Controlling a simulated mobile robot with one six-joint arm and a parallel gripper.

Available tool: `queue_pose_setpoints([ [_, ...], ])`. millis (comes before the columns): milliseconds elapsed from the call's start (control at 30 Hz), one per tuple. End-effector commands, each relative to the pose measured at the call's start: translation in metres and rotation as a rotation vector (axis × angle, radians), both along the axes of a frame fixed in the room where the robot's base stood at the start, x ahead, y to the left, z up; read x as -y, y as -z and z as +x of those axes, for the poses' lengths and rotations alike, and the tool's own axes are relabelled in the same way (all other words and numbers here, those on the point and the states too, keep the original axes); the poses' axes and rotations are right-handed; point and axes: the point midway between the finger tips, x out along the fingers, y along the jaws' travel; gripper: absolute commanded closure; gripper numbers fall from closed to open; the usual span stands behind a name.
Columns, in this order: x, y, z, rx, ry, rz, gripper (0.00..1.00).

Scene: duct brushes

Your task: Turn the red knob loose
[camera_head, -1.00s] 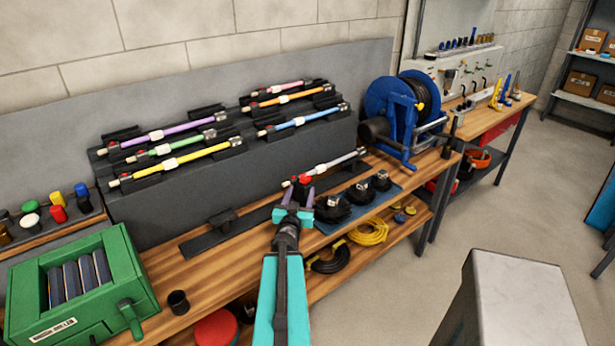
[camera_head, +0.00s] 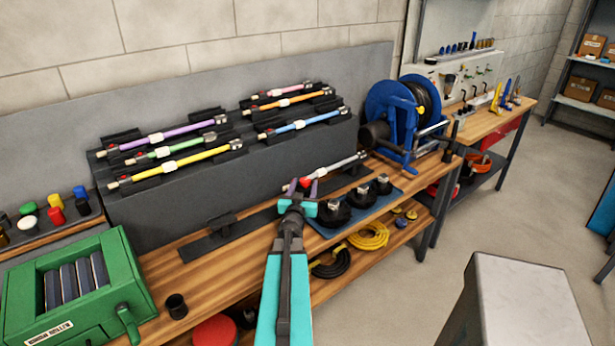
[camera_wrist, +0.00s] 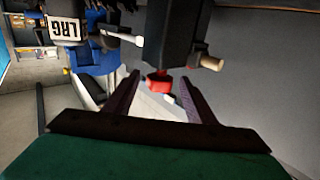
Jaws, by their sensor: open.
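The red knob (camera_head: 305,182) sits near the near-left end of a grey rod tool (camera_head: 338,166) lying on a dark stand on the bench. In the wrist view the red knob (camera_wrist: 158,83) shows below a black block (camera_wrist: 175,35) with a tan stub on its side. My gripper (camera_head: 302,188) is at the knob. In the wrist view my gripper (camera_wrist: 160,77) is open, with one dark finger on each side of the knob. I see gaps between the fingers and the knob. A small white piece shows just right of the knob.
A dark stepped rack (camera_head: 240,165) with several coloured rods stands behind. Black fittings on a blue mat (camera_head: 327,229) lie close to the right of my gripper. A blue reel (camera_head: 400,115) stands further right. A green box (camera_head: 80,290) and a black cup (camera_head: 176,305) are at left.

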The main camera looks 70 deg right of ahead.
Motion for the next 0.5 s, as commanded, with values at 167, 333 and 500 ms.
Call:
queue_pose_setpoints([
  [167, 0.017, -0.001, 0.003, 0.0, 0.001, 0.0, 0.5],
  [333, 0.03, -0.001, 0.005, -0.001, 0.001, 0.0, 0.5],
  [500, 0.044, -0.001, 0.007, 0.0, 0.001, 0.0, 0.5],
])
